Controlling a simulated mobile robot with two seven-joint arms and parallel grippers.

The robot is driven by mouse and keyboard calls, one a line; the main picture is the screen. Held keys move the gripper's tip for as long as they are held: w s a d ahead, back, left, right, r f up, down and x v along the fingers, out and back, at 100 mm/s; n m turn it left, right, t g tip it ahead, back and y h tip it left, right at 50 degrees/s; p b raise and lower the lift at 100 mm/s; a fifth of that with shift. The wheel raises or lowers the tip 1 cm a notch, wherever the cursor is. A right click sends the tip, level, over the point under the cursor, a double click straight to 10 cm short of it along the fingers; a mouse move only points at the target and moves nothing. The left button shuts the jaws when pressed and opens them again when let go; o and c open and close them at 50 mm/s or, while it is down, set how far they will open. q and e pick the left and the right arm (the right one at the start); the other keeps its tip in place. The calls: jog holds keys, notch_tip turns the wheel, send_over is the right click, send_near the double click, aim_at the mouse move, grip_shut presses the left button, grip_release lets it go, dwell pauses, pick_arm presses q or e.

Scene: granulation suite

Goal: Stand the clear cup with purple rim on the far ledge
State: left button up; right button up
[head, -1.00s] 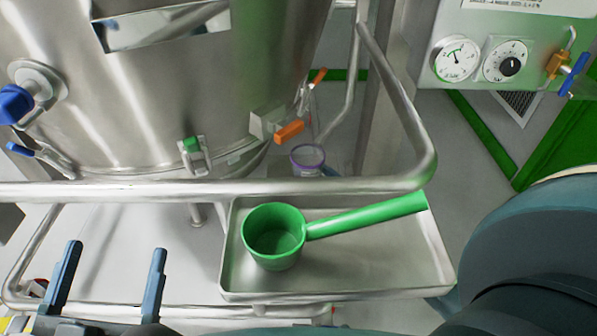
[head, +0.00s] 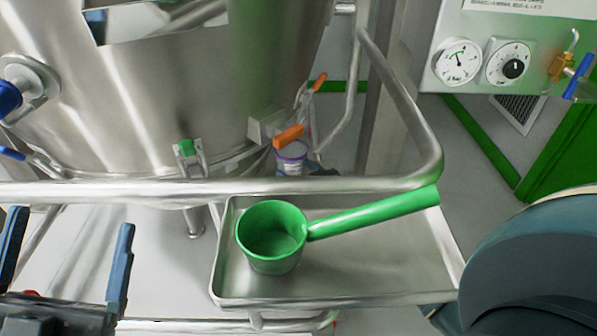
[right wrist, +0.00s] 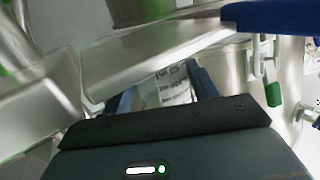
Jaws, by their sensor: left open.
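The clear cup with purple rim (head: 291,156) is beyond the horizontal metal rail, beside the lower side of the steel vessel. It looks nearly upright, and its lower part is partly hidden. In the right wrist view, the cup's printed label (right wrist: 172,88) shows between the blue fingers of my right gripper (right wrist: 158,80), which appears shut on it. In the head view only a little blue shows beside the cup. My left gripper (head: 70,222) is open and empty at the lower left. I cannot tell which surface is the far ledge.
A green scoop (head: 272,232) lies in a shallow steel tray (head: 390,275) in front of the rail (head: 230,188). An orange handle (head: 288,137) sticks out just above the cup. The steel vessel (head: 190,80) fills the upper left. A gauge panel (head: 490,75) is at the upper right.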

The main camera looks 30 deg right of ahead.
jog(key=o, duration=0.5)
jog(key=shift+s+r, duration=0.1)
jog(key=shift+r, duration=0.1)
pick_arm(q)
jog(key=shift+s+d+f+n+g+y+p, duration=0.1)
jog(key=shift+s+f+n+g+y+p, duration=0.2)
jog(key=shift+f+n+y+p, duration=0.45)
jog(key=shift+s+d+f+n+g+y+p, duration=0.1)
jog(key=shift+f+n+g+y+p, duration=0.25)
jog(key=shift+f+n+y+p, duration=0.55)
jog(key=shift+s+d+f+n+g+y+p, duration=0.15)
jog(key=shift+f+n+g+y+p, duration=0.25)
jog(key=shift+f+p, duration=0.4)
pick_arm(e)
jog(key=shift+s+d+r, duration=0.1)
jog(key=shift+s+d, duration=0.2)
jog(key=shift+s, duration=1.65)
jog(key=shift+s+d+r, duration=0.1)
jog(key=shift+s+d, duration=0.25)
jog(key=shift+s, duration=1.6)
jog(key=shift+s+d+r, duration=0.1)
jog(key=shift+s+d, duration=0.2)
jog(key=shift+s, duration=1.65)
pick_arm(q)
jog(key=shift+a+f, duration=0.1)
jog(key=shift+f, duration=0.05)
